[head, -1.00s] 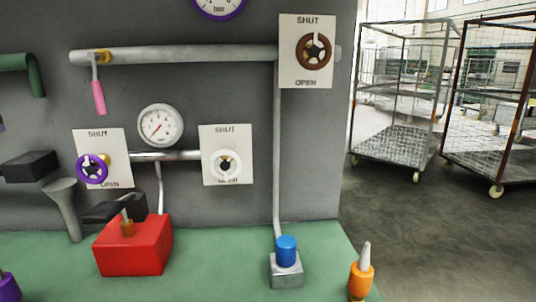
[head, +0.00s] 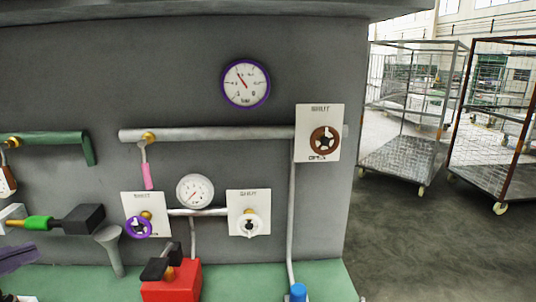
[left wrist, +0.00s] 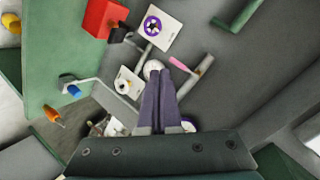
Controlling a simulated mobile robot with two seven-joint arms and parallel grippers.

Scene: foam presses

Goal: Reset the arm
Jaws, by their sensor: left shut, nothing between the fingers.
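My left gripper (head: 16,258) shows at the lower left edge of the head view as dark purple-grey fingers. In the left wrist view its two long fingers (left wrist: 160,103) lie together, shut and empty. They overlap the panel in that picture, near the white gauge (left wrist: 152,68); I cannot tell how far away it is. My right gripper is in neither view.
The grey panel carries a purple-rimmed gauge (head: 246,83), a brown wheel (head: 323,140), a purple wheel (head: 138,227), a white wheel (head: 249,225) and a pink-handled lever (head: 147,176). A red box (head: 175,284) stands on the green bench. Wire cages (head: 410,130) stand right.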

